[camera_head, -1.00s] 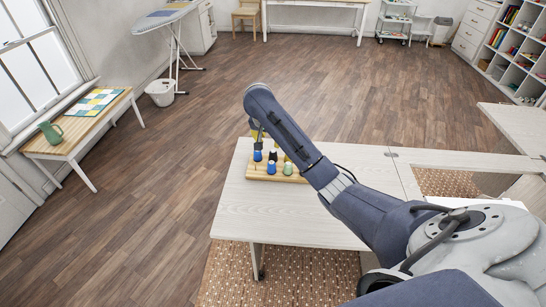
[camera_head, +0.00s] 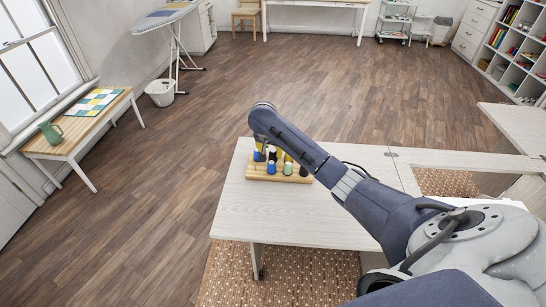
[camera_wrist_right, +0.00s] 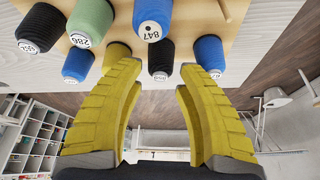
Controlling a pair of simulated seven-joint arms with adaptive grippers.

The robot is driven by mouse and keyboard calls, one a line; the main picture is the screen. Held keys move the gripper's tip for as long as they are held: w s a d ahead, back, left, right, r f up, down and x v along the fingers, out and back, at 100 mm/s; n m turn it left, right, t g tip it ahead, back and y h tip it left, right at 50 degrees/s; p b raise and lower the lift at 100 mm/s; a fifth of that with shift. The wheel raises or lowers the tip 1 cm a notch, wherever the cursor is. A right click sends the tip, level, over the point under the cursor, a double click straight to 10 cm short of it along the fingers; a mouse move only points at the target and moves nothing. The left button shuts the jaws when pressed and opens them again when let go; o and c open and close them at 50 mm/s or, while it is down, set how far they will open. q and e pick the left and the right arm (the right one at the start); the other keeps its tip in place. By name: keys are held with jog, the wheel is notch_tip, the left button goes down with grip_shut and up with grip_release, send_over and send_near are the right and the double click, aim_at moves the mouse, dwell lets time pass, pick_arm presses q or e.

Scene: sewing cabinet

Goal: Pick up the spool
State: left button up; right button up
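Several spools stand on a wooden rack (camera_head: 262,175) on the white table: a blue spool (camera_head: 271,167), a green spool (camera_head: 288,168) and a black spool (camera_head: 303,170) show at its front. My right gripper (camera_head: 262,146) is over the rack's back left, mostly hidden by its arm. In the right wrist view its yellow fingers (camera_wrist_right: 153,72) are open. A black spool (camera_wrist_right: 160,57) appears in the gap between the fingertips; whether they touch it I cannot tell. A blue spool marked 847 (camera_wrist_right: 152,16) is just beyond, with another blue spool (camera_wrist_right: 207,55) to the right. My left gripper is out of view.
The white table top (camera_head: 270,215) is bare in front of the rack. My right arm crosses over the table from the right. In the wrist view, a blue spool (camera_wrist_right: 77,66) and a green spool (camera_wrist_right: 90,22) stand left of the fingers.

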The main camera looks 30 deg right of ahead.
aim_at(273, 153)
jog(key=shift+x, duration=1.65)
jog(key=c, duration=0.6)
